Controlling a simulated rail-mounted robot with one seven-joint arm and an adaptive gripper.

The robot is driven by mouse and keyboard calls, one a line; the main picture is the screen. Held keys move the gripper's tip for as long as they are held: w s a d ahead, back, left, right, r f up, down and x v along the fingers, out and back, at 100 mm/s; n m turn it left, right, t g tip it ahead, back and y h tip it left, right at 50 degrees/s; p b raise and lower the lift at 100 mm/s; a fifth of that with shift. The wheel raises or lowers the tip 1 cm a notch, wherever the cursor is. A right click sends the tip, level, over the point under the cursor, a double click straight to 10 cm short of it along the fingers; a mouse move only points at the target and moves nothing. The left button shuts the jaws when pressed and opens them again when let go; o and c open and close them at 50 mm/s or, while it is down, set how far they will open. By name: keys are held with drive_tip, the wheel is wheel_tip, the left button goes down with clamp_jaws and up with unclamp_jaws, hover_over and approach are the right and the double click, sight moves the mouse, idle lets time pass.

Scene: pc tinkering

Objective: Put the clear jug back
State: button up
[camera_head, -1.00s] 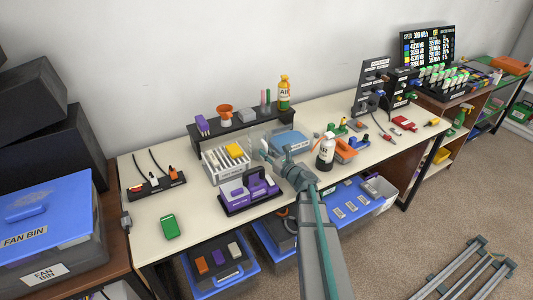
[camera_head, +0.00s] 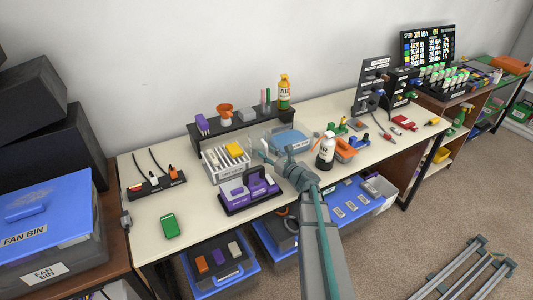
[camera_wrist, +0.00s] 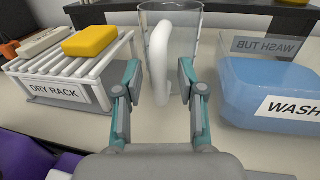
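The clear jug (camera_wrist: 184,35) stands straight ahead in the wrist view, upright with its white handle (camera_wrist: 160,62) facing me. In the head view the jug (camera_head: 257,134) is faint, on the table between the dry rack and the wash tub. My gripper (camera_wrist: 158,82) is open, with one finger on each side of the handle and gaps between the fingers and the handle. In the head view my gripper (camera_head: 268,157) is close to the jug's near side. The jug's base is partly hidden behind the handle.
The white dry rack (camera_wrist: 75,65) with a yellow block (camera_wrist: 90,41) is close on the left. The blue wash tub (camera_wrist: 265,90) is close on the right. A dark raised shelf (camera_head: 240,128) stands behind.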

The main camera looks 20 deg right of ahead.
drive_tip(key=b+v, duration=0.1)
drive_tip(key=v, duration=1)
drive_tip(key=shift+s+f, duration=0.1)
